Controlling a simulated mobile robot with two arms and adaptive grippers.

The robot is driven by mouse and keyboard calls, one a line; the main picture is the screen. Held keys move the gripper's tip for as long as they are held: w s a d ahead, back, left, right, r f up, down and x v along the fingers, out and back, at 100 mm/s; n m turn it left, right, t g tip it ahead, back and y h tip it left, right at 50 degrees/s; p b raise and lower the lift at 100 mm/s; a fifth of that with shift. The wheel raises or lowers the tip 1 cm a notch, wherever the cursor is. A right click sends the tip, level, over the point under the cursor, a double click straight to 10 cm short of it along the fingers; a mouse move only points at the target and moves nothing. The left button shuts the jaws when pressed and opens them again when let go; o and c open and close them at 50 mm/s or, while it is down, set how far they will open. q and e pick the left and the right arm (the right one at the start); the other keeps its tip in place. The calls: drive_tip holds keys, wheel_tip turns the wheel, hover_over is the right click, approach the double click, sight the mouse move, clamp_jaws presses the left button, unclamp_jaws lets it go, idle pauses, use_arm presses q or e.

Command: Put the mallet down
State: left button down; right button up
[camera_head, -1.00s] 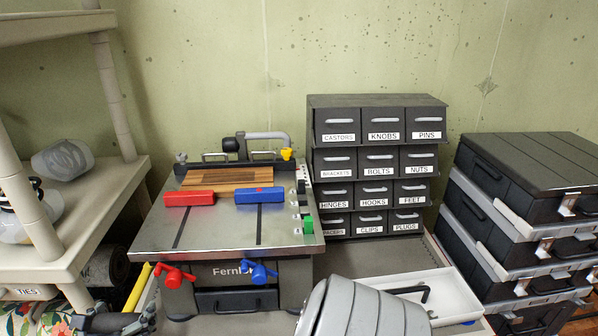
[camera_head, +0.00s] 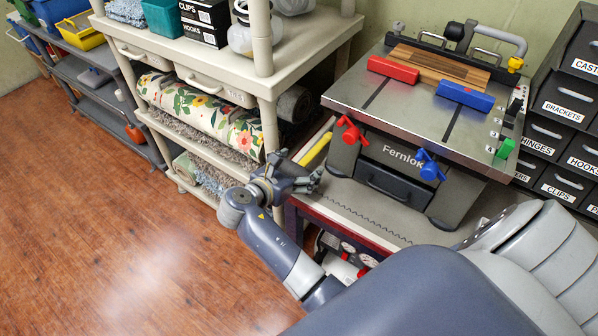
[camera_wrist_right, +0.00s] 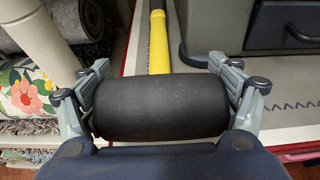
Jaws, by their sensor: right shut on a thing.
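The mallet has a black cylindrical head (camera_wrist_right: 160,106) and a yellow handle (camera_wrist_right: 159,45), both clear in the right wrist view. My right gripper (camera_head: 290,178) has its fingers on both ends of the head, and it also shows in the right wrist view (camera_wrist_right: 158,64). In the head view the yellow handle (camera_head: 315,150) points away from the gripper over the left end of the workbench (camera_head: 365,213). The gripper largely hides the head there. I cannot tell whether the mallet touches the bench. My left gripper is out of view.
A Fernlok table machine (camera_head: 400,155) with red and blue clamps stands on the bench, right of the mallet. Labelled drawers (camera_head: 562,112) stand farther right. A beige shelf (camera_head: 270,80) with a floral roll (camera_head: 205,115) is close on the left. A bare bench strip lies before the machine.

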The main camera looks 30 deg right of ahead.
drive_tip(key=shift+f, duration=0.95)
drive_tip(key=o, duration=1.4)
drive_tip(key=shift+f, duration=0.1)
